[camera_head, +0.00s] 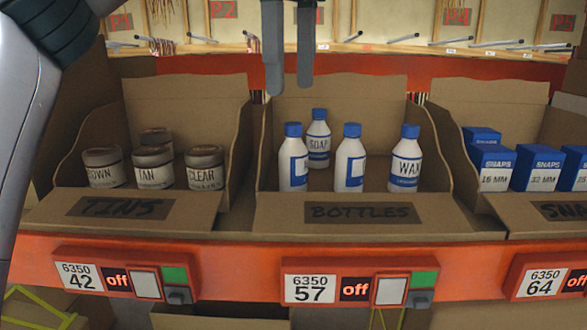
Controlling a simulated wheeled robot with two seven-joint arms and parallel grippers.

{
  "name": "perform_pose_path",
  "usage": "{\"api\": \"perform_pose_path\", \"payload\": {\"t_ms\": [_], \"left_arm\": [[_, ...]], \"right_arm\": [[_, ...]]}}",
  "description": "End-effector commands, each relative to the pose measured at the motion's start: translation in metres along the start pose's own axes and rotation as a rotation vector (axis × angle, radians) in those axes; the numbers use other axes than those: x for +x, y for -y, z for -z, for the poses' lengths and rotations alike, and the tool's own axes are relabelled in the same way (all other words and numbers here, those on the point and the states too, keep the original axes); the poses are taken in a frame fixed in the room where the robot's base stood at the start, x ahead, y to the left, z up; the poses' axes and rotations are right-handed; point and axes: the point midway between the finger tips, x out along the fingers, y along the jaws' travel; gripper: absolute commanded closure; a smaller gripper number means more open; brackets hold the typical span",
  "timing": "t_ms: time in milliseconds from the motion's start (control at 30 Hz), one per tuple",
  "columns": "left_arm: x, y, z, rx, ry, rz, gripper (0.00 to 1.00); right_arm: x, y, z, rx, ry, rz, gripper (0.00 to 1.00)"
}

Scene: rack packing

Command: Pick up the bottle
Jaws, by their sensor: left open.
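Several white bottles with blue caps stand upright in the cardboard bin marked BOTTLES (280,212). A bottle labelled SOAP (318,145) is at the back. A bottle labelled WAX (405,165) is at the right. Two more, a left bottle (293,165) and a middle bottle (350,165), have their labels turned partly away. My left gripper (289,85) hangs from the top edge, above the bottles and apart from them. Its two fingers point down, spaced a little apart, with nothing between them. My right gripper is out of view.
A bin of tins (45,212) stands to the left, and a bin of blue SNAPS boxes (510,225) to the right. Tall cardboard side walls divide the bins. An orange shelf beam (240,270) with label units runs below. Metal hooks (395,38) stick out above.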

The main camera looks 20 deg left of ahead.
Motion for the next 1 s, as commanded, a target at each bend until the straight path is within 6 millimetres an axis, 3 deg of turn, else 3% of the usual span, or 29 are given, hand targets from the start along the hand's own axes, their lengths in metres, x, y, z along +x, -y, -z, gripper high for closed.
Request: {"api": "perform_pose_path", "payload": {"t_ms": [67,500,1000], "left_arm": [[0.018,0.0,-0.001,0.002,-0.002,-0.002,0.41],[0.076,0.0,-0.001,0.0,0.001,0.0,0.41],[0.085,0.001,0.0,0.0,0.0,0.001,0.41]], "right_arm": [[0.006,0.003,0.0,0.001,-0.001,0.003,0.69],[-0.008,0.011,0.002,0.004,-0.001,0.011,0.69],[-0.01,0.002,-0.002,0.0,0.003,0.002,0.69]]}}
